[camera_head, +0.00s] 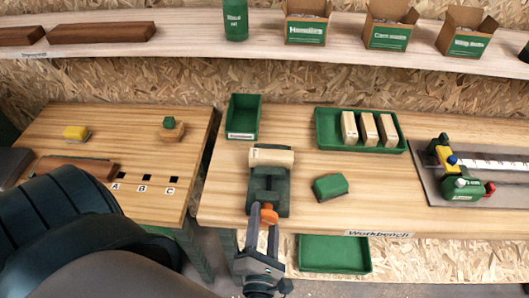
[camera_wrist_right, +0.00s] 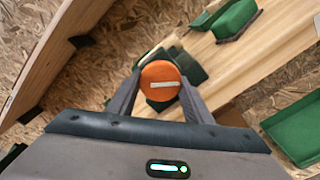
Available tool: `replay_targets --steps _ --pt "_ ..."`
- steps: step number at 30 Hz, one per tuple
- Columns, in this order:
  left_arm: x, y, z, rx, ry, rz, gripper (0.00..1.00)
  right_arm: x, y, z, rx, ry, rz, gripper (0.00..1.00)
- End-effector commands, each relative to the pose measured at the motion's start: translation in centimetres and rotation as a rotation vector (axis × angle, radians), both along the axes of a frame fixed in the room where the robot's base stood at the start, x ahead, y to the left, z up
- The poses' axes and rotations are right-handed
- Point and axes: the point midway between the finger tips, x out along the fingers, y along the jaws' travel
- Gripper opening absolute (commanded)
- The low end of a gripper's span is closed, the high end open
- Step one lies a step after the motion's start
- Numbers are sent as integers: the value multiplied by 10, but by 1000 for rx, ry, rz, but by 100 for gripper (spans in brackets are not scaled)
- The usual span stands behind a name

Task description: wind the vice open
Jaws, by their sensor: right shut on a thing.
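The vice (camera_head: 268,182) is a dark green body at the front left of the workbench, with a pale wooden block (camera_head: 271,157) across its far end. Its round orange knob (camera_head: 268,215) faces the front edge. In the right wrist view the knob (camera_wrist_right: 160,80) shows end-on with a pale bar across its face. My right gripper (camera_head: 263,222) reaches up from below and is shut on the knob, one finger on each side. The wrist view shows the same fingers (camera_wrist_right: 160,92) against it. My left gripper is not seen; a dark arm covers the lower left.
A green tray (camera_head: 326,144) holds three wooden blocks. A clamp-like fixture (camera_head: 459,178) stands far right. A gap separates the left table (camera_head: 140,130).

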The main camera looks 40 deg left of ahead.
Motion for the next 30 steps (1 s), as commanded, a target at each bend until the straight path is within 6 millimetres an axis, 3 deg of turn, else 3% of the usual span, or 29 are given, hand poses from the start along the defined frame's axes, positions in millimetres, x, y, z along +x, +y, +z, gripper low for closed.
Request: replay_targets --steps 9,22,23,24,30 --pt "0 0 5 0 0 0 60 -1 0 -2 -96 -56 2 23" --pt "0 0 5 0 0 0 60 -1 0 -3 -105 -60 2 23" --pt "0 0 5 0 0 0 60 -1 0 -3 -105 -60 2 53" --pt "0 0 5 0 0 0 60 -1 0 -3 -104 -60 2 62" --pt "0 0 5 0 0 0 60 0 0 -2 -103 -61 1 64"
